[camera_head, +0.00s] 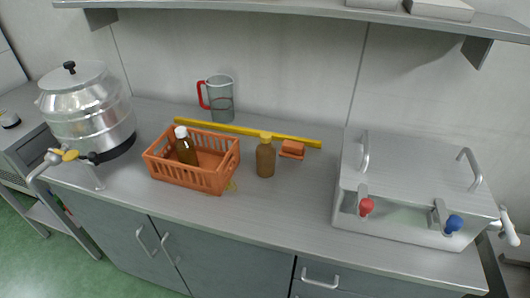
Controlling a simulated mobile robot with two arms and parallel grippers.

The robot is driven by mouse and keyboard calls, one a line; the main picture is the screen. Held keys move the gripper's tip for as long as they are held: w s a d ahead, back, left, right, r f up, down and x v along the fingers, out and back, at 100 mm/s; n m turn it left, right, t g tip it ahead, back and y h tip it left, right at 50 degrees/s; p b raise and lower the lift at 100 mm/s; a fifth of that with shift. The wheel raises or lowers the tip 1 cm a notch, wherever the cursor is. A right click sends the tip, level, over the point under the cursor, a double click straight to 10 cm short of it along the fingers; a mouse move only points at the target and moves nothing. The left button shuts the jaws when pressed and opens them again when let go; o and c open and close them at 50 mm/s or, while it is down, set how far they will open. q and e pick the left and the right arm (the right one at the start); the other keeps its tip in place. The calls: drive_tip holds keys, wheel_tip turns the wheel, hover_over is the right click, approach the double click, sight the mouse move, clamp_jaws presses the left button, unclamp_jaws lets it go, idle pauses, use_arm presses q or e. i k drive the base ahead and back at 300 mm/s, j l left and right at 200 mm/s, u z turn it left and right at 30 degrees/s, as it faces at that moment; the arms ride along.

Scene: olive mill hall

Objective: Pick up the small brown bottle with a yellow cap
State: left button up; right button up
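The small brown bottle with a yellow cap (265,158) stands upright on the grey counter, to the right of the orange basket (188,179) and apart from it. A second brown bottle, with a white cap (186,149), stands inside the basket at its left end; its lower part is hidden by the basket wall. Neither of my grippers shows in the head view.
Behind the yellow-capped bottle lie an orange block (292,149) and a long yellow bar (247,132). A jug with a red handle (221,102) stands further back. A metal urn (88,112) is left; a metal box with taps (412,190) is right. The counter's front is clear.

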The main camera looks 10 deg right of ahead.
sight(265, 153)
drive_tip(key=i+j, duration=0.1)
drive_tip(key=j, duration=0.3)
drive_tip(key=i+j+z, duration=0.15)
drive_tip(key=j, duration=0.65)
drive_tip(key=i+z, duration=0.05)
